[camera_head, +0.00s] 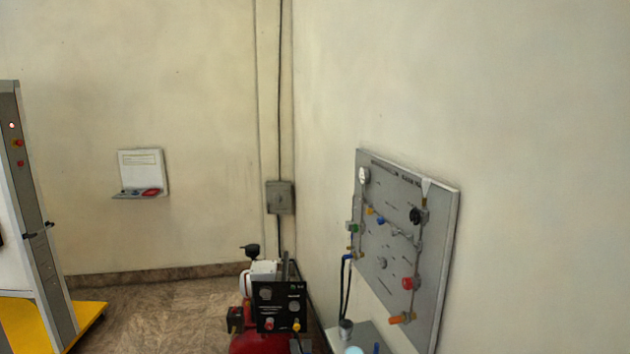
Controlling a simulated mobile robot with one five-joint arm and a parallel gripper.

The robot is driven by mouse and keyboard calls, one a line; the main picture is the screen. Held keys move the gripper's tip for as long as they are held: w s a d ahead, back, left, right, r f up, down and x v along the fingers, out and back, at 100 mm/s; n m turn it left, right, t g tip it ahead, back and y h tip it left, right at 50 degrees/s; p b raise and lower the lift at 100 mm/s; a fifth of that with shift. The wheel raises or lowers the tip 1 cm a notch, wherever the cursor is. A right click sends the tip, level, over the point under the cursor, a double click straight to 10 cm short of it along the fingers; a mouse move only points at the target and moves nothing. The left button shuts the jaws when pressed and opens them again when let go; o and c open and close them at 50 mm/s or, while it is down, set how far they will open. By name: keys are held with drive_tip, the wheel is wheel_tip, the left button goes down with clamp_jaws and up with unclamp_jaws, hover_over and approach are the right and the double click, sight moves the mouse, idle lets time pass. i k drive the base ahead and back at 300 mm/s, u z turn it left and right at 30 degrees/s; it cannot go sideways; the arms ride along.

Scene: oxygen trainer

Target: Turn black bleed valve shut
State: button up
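A grey trainer panel (398,250) is on the right wall, seen at a steep angle. A round black knob (416,215) sits near its upper right; it may be the black bleed valve, but I cannot read its label or tell its turn position. The panel also bears a white gauge (363,175), a green fitting (352,227), a red knob (408,284) and an orange fitting (402,318). My gripper is not in view.
A red compressor (258,343) with a black control box (280,307) stands on the floor left of the panel. Dark hoses (345,288) run down to a grey bench (368,337). A grey column on a yellow base (90,316) stands far left. Floor (165,315) between is clear.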

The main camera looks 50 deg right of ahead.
sight(415, 215)
drive_tip(key=z, duration=1.95)
